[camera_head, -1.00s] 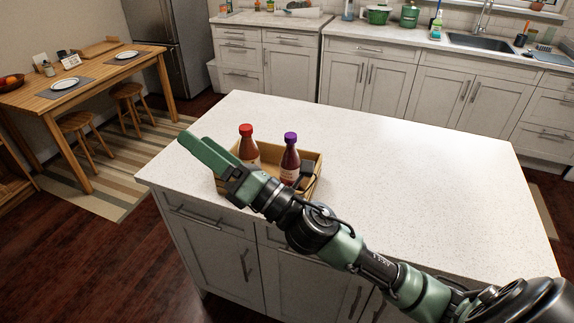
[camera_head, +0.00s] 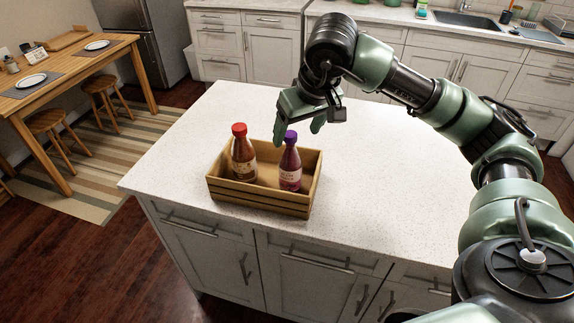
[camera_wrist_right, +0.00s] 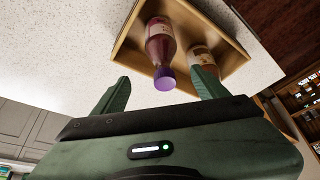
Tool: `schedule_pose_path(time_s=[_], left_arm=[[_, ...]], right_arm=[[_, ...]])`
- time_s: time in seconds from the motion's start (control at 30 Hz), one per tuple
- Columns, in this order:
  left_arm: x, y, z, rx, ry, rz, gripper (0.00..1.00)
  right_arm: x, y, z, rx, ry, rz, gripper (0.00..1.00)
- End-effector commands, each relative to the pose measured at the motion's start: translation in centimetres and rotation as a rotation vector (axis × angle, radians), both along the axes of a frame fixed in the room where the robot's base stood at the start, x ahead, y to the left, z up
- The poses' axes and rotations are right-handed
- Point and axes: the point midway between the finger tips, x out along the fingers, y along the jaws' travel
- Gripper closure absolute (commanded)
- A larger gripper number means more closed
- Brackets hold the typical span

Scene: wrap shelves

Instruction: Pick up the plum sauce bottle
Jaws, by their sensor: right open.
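The plum sauce bottle (camera_head: 290,165), with a purple cap, stands upright in the right part of a wooden crate (camera_head: 262,202) on the island. A second bottle (camera_head: 243,160) with a red cap stands to its left in the same crate. My right gripper (camera_head: 298,130) is open and empty, pointing down just above and behind the purple cap. In the right wrist view the plum sauce bottle (camera_wrist_right: 160,45) shows between the two spread fingers (camera_wrist_right: 160,88), its cap towards the gripper. The other bottle (camera_wrist_right: 202,62) is partly hidden behind the right finger. My left gripper is not in view.
The white island top (camera_head: 400,190) is clear around the crate. The crate's low walls surround both bottles. A dining table (camera_head: 60,65) with stools stands at the left, and counters with a sink (camera_head: 465,19) run along the back.

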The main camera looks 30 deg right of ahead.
Motion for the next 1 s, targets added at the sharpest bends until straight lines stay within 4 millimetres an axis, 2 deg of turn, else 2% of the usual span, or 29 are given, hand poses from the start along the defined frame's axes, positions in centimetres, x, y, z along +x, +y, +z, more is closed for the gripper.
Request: schedule_pose_path(time_s=[0.27, 0.43, 0.53, 0.83, 0.87, 1.0], left_arm=[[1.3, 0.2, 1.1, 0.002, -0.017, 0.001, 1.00], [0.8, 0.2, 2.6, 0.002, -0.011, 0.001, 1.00], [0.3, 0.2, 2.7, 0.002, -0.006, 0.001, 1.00], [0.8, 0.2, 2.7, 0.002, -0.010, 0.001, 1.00], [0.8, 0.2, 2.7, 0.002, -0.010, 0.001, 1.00], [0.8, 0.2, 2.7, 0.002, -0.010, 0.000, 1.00]], right_arm=[[1.1, 0.1, -2.7, 0.003, 0.007, 0.001, 0.26], [2.2, 0.3, -4.9, 0.004, 0.008, 0.002, 0.26], [2.7, 0.3, -6.3, 0.005, 0.006, 0.001, 0.26], [3.0, 0.2, -7.0, 0.004, 0.001, 0.002, 0.26], [3.0, 0.2, -7.0, 0.004, 0.001, 0.002, 0.29], [3.0, 0.2, -7.0, 0.004, 0.001, 0.002, 0.68]])
